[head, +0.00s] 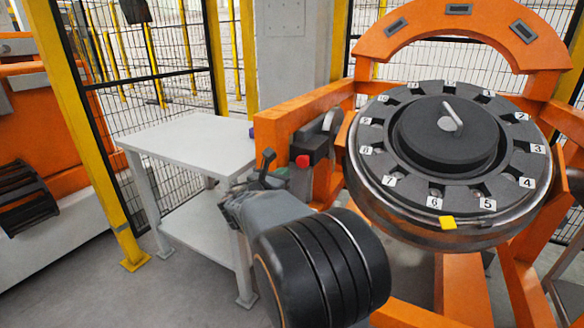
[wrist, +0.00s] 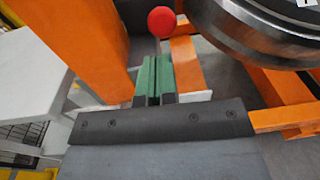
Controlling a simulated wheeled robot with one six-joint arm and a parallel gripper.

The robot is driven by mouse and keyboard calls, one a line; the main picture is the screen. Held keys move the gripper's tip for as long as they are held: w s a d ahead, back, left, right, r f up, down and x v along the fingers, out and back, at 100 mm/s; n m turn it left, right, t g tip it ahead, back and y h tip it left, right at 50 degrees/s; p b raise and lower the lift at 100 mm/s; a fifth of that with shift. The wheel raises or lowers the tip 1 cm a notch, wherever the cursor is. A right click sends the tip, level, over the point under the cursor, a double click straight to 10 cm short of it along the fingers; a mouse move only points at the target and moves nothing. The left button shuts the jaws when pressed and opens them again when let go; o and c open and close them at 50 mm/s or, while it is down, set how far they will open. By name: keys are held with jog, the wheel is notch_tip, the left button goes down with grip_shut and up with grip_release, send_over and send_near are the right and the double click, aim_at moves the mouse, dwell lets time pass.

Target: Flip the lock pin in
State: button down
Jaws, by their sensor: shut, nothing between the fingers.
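The lock pin shows as a round red knob (head: 303,161) by a dark block on the left side of the orange gantry frame. In the wrist view the red knob (wrist: 162,22) is at the top centre, just beyond my fingertips, with a thin stem below it. My gripper (wrist: 155,60) is shut and empty, its green finger pads together and apart from the knob in the picture. In the head view my gripper (head: 268,165) is left of the knob, partly hidden by my own arm. How far the pin sits in cannot be told.
A large round wheelset (head: 420,225) with numbered pockets and a yellow marker (head: 447,222) lies in the orange frame (head: 282,125) at right. A white table (head: 190,135) stands close left of my arm. Mesh fencing (head: 150,100) is behind.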

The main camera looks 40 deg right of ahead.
jog(key=v, duration=0.6)
jog(key=shift+p, duration=0.45)
jog(key=shift+s, duration=0.15)
jog(key=s+a+r+m+y+p, duration=0.3)
jog(key=a+r+m+y+p, duration=0.1)
jog(key=a+m+p, duration=0.3)
jog(key=s+a+r+m+y+p, duration=0.4)
jog(key=a+r+m+y+p, duration=0.1)
jog(key=p, duration=0.5)
jog(key=s+a+r+m+g+y+p, duration=0.1)
jog(key=s+a+r+m+y+p, duration=0.3)
jog(key=a+m+y+p, duration=0.3)
jog(key=shift+a+r+m+y+p, duration=0.4)
jog(key=shift+a+m+p, duration=0.4)
jog(key=shift+a+p, duration=0.3)
